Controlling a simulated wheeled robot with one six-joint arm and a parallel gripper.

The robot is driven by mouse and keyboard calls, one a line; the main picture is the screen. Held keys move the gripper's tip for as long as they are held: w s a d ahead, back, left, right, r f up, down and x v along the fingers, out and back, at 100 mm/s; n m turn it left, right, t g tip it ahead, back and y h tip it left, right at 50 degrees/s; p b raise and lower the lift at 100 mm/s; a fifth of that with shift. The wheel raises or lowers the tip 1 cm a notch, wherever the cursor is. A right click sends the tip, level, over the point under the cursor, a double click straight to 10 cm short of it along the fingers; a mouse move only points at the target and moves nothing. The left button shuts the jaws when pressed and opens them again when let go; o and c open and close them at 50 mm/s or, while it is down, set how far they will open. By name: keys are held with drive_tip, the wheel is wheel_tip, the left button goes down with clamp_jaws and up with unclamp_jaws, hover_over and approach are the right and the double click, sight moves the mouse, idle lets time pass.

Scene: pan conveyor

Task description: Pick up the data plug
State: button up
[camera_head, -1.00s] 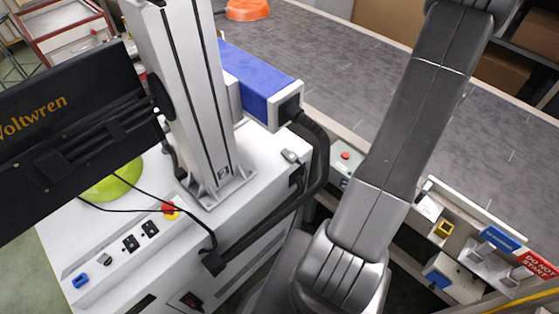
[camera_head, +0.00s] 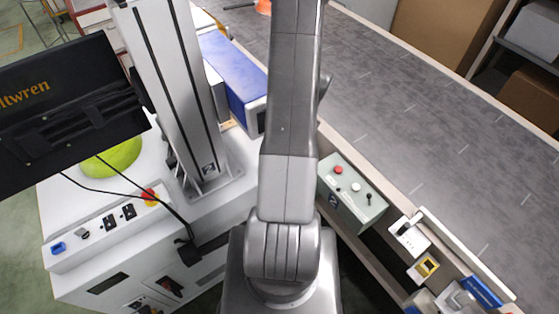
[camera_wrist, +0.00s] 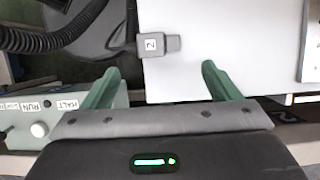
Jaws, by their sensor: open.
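A dark grey plug (camera_wrist: 160,44) with a white label marked 2 lies against a white surface in the wrist view. It looks like the data plug. My gripper (camera_wrist: 163,79) is open, its two green fingers spread and empty. The plug is ahead of the fingertips, roughly between their lines, and apart from them. In the head view my arm reaches up out of the picture, and my gripper does not show there. I cannot make out the plug in the head view.
A grey-green control box (camera_head: 350,194) with a red button stands right of my arm; it also shows in the wrist view (camera_wrist: 62,118). A white cabinet (camera_head: 75,285) with a column and black monitor (camera_head: 65,105) is at left. The grey conveyor (camera_head: 440,110) runs behind.

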drive_tip(key=shift+x, duration=0.8)
drive_tip(key=p+x, duration=0.1)
drive_tip(key=x, duration=0.1)
drive_tip(key=p+x, duration=0.1)
drive_tip(key=x, duration=0.1)
drive_tip(key=shift+s+a, duration=0.15)
drive_tip(key=shift+s, duration=0.1)
drive_tip(key=shift+s+a+f, duration=0.1)
drive_tip(key=shift+a+f, duration=0.05)
drive_tip(key=shift+f, duration=0.45)
drive_tip(key=c, duration=1.1)
